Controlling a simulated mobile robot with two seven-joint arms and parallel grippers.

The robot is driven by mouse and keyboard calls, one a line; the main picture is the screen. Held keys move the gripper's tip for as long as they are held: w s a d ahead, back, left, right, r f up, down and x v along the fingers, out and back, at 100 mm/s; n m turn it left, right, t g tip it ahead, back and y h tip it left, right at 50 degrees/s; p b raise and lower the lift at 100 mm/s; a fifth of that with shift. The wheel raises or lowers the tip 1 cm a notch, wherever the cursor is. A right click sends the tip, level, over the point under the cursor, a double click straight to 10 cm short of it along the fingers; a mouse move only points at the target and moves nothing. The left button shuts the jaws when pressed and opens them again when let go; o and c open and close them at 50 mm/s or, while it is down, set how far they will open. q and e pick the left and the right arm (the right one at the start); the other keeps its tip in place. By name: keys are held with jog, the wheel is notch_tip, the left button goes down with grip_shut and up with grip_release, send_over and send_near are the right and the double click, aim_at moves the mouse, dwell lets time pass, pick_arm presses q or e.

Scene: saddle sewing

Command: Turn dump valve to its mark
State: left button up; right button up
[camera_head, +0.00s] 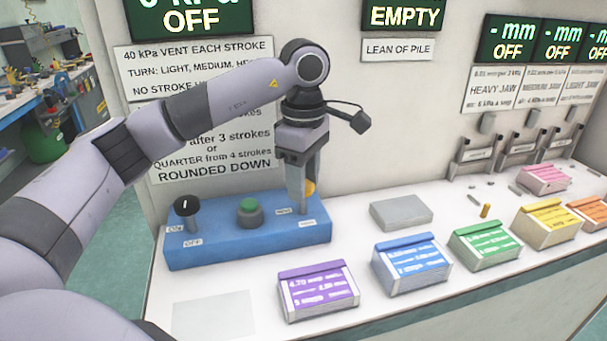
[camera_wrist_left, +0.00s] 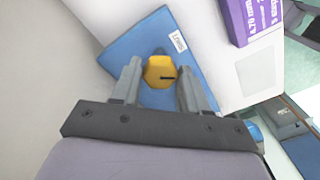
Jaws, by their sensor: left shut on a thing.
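The dump valve appears to be the yellow knob (camera_head: 310,187) at the right end of the blue control box (camera_head: 245,250). In the left wrist view the yellow knob (camera_wrist_left: 160,72) has a dark pointer line towards the right of the picture. My left gripper (camera_head: 302,205) points down at the box, with its fingers on either side of the knob, shut on it. In the left wrist view the gripper (camera_wrist_left: 160,88) shows both fingers flanking the knob. Small white labels beside the knob are too small to read surely. In the head view the fingers hide part of the knob. My right gripper is out of view.
The box also holds a black knob (camera_head: 186,206) and a green button (camera_head: 250,212). A purple block (camera_head: 318,292), a blue block (camera_head: 412,264) and a green block (camera_head: 485,243) stand on the white bench. A grey plate (camera_head: 401,212) lies behind them. The wall stands close behind.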

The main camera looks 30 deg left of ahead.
pick_arm(q)
jog(key=m, duration=0.4)
jog(key=shift+r+m, duration=0.1)
jog(key=shift+m, duration=0.2)
jog(key=shift+m+p, duration=0.35)
jog(key=shift+m, duration=2.15)
jog(key=o, duration=1.1)
jog(key=shift+c, duration=0.2)
notch_tip(320, 180, up, 7)
jog(key=shift+r, duration=0.1)
jog(key=shift+s, duration=0.1)
